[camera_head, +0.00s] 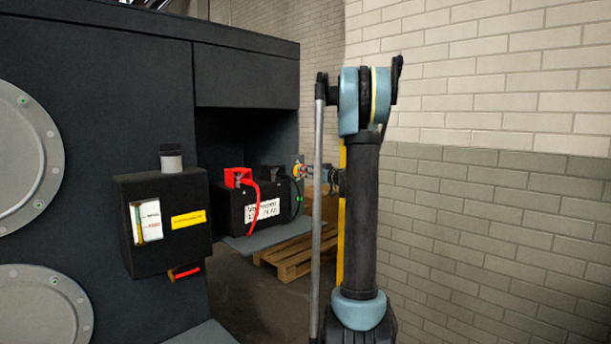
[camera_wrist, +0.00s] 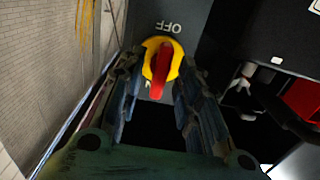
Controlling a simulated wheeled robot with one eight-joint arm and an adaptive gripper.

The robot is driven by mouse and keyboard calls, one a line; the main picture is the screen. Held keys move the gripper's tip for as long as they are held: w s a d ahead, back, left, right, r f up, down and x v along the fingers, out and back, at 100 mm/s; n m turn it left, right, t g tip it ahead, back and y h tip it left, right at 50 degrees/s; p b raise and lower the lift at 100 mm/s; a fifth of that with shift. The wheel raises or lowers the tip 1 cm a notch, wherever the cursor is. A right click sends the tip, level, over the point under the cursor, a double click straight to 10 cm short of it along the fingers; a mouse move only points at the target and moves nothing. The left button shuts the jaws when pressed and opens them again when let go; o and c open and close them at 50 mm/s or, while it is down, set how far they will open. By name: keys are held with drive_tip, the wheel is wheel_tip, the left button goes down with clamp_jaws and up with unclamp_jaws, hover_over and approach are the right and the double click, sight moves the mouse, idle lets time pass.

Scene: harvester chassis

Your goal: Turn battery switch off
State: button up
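The battery switch has a red handle (camera_wrist: 161,66) on a yellow round plate (camera_wrist: 149,50) in the wrist view. The word OFF, upside down, stands above the plate; lettering below is mostly covered by the handle. The handle runs roughly up and down in the picture. My gripper (camera_wrist: 162,72) is open, with one finger on each side of the handle; contact cannot be told. In the head view the yellow plate (camera_head: 297,170) is small at the end of the battery bay, and my gripper (camera_head: 322,173) points at it, partly hidden by my arm.
A black battery (camera_head: 230,205) with a red terminal cover (camera_head: 237,177) and cables sits on a shelf in the bay. A black box (camera_head: 160,240) is on the chassis at left. A wooden pallet (camera_head: 290,262) lies behind. A brick wall (camera_head: 500,200) fills the right.

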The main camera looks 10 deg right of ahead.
clamp_jaws()
drive_tip(key=shift+m, duration=0.3)
drive_tip(key=m, duration=1.7)
drive_tip(key=shift+w+d+f, duration=0.2)
drive_tip(key=shift+d+f, duration=0.1)
drive_tip(key=shift+m, duration=0.3)
